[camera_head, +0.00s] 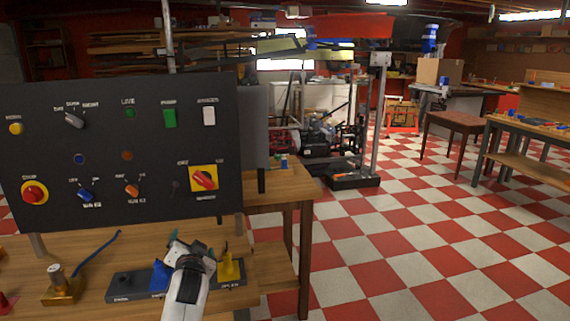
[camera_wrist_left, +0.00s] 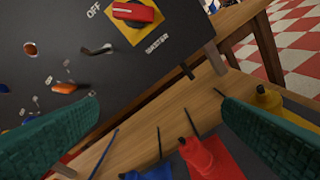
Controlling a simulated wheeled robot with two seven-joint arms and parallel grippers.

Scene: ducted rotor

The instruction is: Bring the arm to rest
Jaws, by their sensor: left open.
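My left gripper (camera_head: 197,252) is in front of the lower right of the black control panel (camera_head: 120,140), above the wooden bench. In the left wrist view its two green fingers (camera_wrist_left: 165,125) are wide apart with nothing held between them. The panel carries a red rotary switch on a yellow plate (camera_head: 204,179), a red stop button (camera_head: 34,192), a blue knob (camera_head: 86,195) and an orange knob (camera_head: 132,189). The red switch also shows in the left wrist view (camera_wrist_left: 133,12), apart from the fingers. My right gripper is not in view.
Below the gripper, a dark base (camera_head: 125,284) holds blue, red and yellow (camera_head: 230,268) pieces with thin upright rods; the red one (camera_wrist_left: 208,158) shows in the wrist view. A brass block (camera_head: 62,287) stands left. The checkered floor (camera_head: 420,235) to the right is open.

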